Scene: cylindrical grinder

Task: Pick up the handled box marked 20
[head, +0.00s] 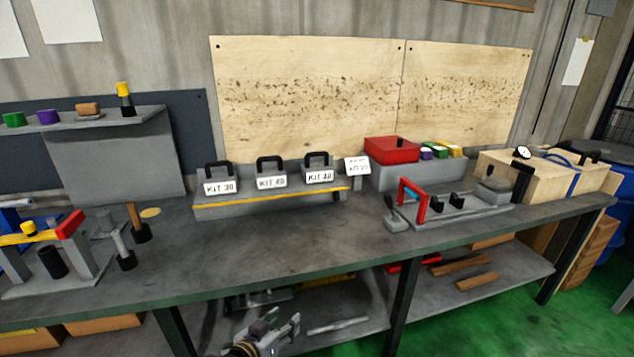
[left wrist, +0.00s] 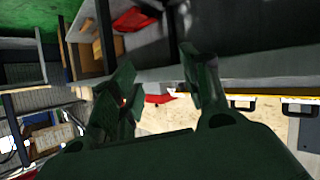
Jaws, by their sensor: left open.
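Three grey boxes with black handles stand in a row on a low grey stand (head: 265,204) with a yellow front edge. Their white labels are small and blurred. The right box (head: 319,176) seems to read KIT 20, the middle box (head: 271,181) KIT 40 and the left box (head: 219,186) KIT 30, but I cannot be sure of the digits. My left gripper (head: 283,320) is open and empty, low in front of the bench edge, well below and apart from the boxes. Its open fingers also show in the left wrist view (left wrist: 155,68). My right gripper is not in view.
A small label sign (head: 357,166) stands just right of the stand. A red box (head: 391,150) and a tray with a red handle (head: 413,199) lie farther right. An upright wooden-handled tool (head: 138,222) stands to the left. The bench top (head: 270,245) before the stand is clear.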

